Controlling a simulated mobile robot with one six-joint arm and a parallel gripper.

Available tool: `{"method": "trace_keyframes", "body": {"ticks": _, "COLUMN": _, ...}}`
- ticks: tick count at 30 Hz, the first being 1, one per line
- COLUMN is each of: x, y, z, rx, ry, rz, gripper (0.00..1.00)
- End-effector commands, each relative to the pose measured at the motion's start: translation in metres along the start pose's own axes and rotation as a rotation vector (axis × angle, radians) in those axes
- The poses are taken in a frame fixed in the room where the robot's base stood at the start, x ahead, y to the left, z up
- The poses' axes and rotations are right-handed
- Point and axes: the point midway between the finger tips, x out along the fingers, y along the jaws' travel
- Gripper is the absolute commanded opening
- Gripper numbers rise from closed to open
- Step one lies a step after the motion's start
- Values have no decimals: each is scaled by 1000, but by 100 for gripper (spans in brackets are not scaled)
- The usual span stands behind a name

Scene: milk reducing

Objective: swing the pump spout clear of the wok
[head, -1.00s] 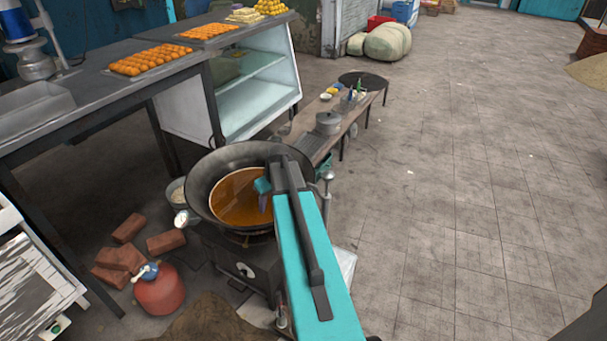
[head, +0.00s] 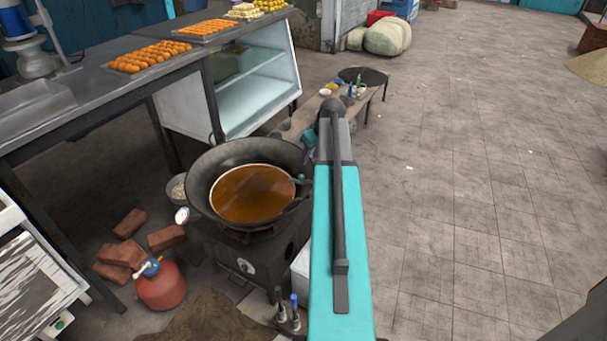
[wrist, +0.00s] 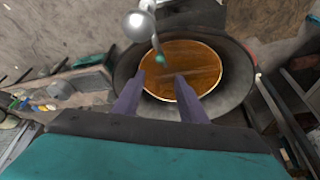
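The dark wok (head: 207,168) holds orange-brown liquid (head: 252,193) and sits on a dark stove; the wok (wrist: 238,85) also shows in the wrist view. In the wrist view the pump spout (wrist: 154,38) is a thin pipe running from a silver rounded head (wrist: 138,25). Its green tip (wrist: 160,58) appears over the liquid. In the head view a green tip (head: 301,179) shows near the wok's right rim; my arm hides the pump post. My gripper (wrist: 159,77) is open, its two purple fingers apart with nothing visible between them. In the head view my gripper (head: 308,150) is partly hidden beyond the wok's right rim.
A low bench (head: 299,123) with small containers stands beyond my arm. A counter (head: 90,95) with trays of orange sweets is at left. Bricks (head: 130,223) and a red gas cylinder (head: 161,289) lie left of the stove. The tiled floor (head: 470,180) at right is clear.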

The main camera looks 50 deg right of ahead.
Motion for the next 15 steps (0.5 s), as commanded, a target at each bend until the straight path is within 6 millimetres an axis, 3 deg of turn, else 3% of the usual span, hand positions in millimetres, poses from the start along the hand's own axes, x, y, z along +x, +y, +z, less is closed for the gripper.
{"method": "trace_keyframes", "body": {"ticks": 8, "x": 11, "y": 0, "z": -1, "rx": 0, "ry": -1, "rz": -1, "gripper": 38}}
{"method": "trace_keyframes", "body": {"ticks": 15, "x": 35, "y": 0, "z": -1, "rx": 0, "ry": -2, "rz": -2, "gripper": 38}}
